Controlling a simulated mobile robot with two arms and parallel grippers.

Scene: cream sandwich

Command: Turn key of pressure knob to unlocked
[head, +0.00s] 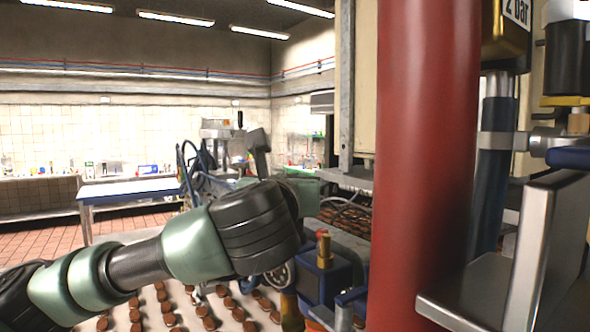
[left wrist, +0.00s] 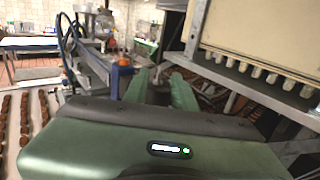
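At the upper right of the head view is a black knob-like part (head: 567,55) with a yellow ring below it, beside a brass box (head: 506,42) labelled "2 bar". I cannot tell for sure that it is the pressure knob, and I make out no key. My left gripper (head: 306,188) is near the middle of the head view, left of the red column and well away from the knob-like part, its fingers mostly hidden by my wrist. In the left wrist view its two green fingers (left wrist: 160,78) are apart with nothing seen between them. My right gripper is not in view.
A thick red column (head: 428,150) stands between my left arm and the fittings at right. A metal bracket (head: 535,250) juts out at lower right. A blue block with a brass fitting (head: 324,250) is close to my wrist. Rows of brown biscuits (head: 205,310) lie below my arm.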

